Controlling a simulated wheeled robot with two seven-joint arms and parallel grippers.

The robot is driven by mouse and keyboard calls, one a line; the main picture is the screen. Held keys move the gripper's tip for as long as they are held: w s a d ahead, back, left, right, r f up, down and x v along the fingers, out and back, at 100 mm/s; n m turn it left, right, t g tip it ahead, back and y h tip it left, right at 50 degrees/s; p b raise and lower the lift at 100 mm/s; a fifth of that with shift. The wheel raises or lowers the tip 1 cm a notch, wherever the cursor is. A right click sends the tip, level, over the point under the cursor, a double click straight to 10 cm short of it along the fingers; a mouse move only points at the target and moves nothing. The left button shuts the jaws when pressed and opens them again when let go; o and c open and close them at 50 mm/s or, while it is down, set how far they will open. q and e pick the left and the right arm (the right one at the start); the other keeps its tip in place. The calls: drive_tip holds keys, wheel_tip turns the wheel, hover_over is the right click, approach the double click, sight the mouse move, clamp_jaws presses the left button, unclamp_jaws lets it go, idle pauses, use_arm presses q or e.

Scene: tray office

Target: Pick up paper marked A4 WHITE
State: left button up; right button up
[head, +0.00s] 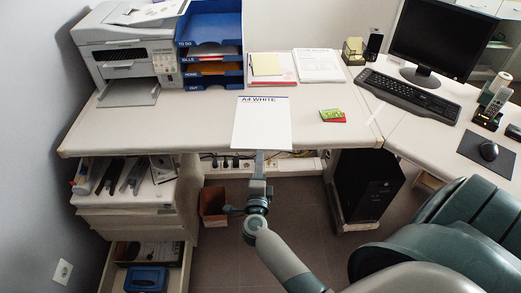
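The paper marked A4 WHITE (262,127) is a white sheet with a dark heading near the front edge of the desk. Its near edge reaches the desk's front edge. My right gripper (259,156) comes up from below, with its tip at the middle of the sheet's near edge. The fingertips are small and partly hidden by the sheet, so I cannot tell whether they are open or closed on it. My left gripper is not in view.
A printer (128,52) and a blue tray stack (210,27) stand at the back left of the desk (190,120). A small green and red pad (332,115) lies right of the sheet. A chair (440,235) stands at the lower right.

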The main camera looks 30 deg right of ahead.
sight(260, 146)
drive_tip(key=shift+p+x, duration=0.35)
drive_tip(key=shift+x, duration=1.95)
clamp_jaws()
wheel_tip(260, 146, up, 3)
drive_tip(key=p, duration=0.3)
drive_tip(key=shift+f, duration=0.2)
